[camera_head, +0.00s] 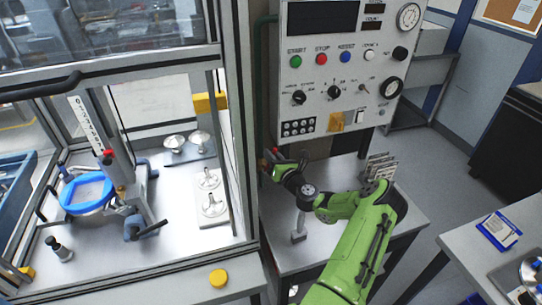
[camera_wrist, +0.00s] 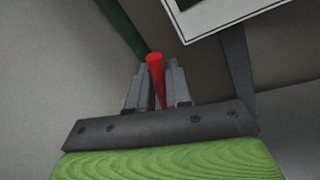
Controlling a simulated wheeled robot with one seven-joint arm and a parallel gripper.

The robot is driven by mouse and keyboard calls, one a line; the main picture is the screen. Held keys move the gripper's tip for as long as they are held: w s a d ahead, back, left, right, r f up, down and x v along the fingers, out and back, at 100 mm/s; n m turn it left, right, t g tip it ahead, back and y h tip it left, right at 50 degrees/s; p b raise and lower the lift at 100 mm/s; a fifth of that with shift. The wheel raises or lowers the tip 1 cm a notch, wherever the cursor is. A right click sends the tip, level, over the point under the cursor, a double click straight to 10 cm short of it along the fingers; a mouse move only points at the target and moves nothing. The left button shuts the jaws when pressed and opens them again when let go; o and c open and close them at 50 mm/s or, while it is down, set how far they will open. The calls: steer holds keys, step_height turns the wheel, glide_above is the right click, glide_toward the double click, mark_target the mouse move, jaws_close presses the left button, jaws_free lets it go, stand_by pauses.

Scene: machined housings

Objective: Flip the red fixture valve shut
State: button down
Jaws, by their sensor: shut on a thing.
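The red valve handle (camera_wrist: 156,72) stands upright between the two grey fingers of my gripper (camera_wrist: 157,84) in the wrist view. The fingers are shut on it, and its rounded top sticks up a little past the fingertips. In the head view my gripper (camera_head: 268,160) is beside the right post of the glazed enclosure, below the control panel. Only a small bit of red (camera_head: 275,150) shows there at the fingertips. The valve's body is hidden, so I cannot tell from these views how it is turned.
A dark green pipe (camera_head: 258,85) runs down between the enclosure post and the control panel (camera_head: 345,75). The metal table (camera_head: 340,235) lies under my arm, with a small rack (camera_head: 378,168) at its back. A yellow puck (camera_head: 218,278) sits on the front ledge.

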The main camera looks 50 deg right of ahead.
steer(key=shift+s+d+f+m, duration=0.3)
steer(key=shift+d+m, duration=0.25)
steer(key=shift+m, duration=0.45)
steer(key=c, duration=1.2)
jaws_free()
steer(key=v, duration=0.7)
steer(key=shift+s+f+b, duration=0.15)
steer(key=shift+s+b, duration=0.05)
steer(key=shift+b, duration=0.2)
